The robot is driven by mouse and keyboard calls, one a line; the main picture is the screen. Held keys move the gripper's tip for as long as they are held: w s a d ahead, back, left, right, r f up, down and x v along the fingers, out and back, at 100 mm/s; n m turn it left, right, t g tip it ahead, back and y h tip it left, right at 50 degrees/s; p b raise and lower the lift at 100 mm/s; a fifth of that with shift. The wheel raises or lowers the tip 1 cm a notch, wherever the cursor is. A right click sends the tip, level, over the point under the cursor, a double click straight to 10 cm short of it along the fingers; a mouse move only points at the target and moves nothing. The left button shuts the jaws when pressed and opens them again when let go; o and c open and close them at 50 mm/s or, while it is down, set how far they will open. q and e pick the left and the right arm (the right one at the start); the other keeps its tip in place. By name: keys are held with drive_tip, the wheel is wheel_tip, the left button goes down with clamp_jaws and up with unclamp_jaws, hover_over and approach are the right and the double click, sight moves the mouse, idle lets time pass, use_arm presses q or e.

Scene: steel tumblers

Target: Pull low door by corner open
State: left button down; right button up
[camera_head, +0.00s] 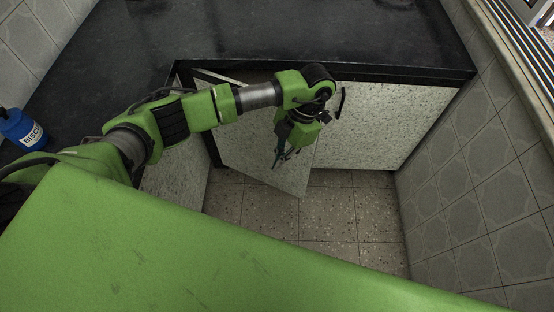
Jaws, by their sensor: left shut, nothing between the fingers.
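The low door (248,153) is a speckled pale panel below the dark counter, near the inner corner. It stands ajar, swung out at an angle, with a dark gap showing above its top edge. My left gripper (279,160) is in front of the door's right part, pointing down, with its fingers shut and nothing seen between them. I cannot tell whether the fingers touch the door. The arm hides part of the door's top. My right gripper is not in view.
A closed speckled door (372,128) with a dark handle (341,102) is to the right. The dark counter (250,35) runs above. A blue jar (22,130) stands at the left. Tiled floor (328,215) is clear; a tiled wall (470,190) bounds the right.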

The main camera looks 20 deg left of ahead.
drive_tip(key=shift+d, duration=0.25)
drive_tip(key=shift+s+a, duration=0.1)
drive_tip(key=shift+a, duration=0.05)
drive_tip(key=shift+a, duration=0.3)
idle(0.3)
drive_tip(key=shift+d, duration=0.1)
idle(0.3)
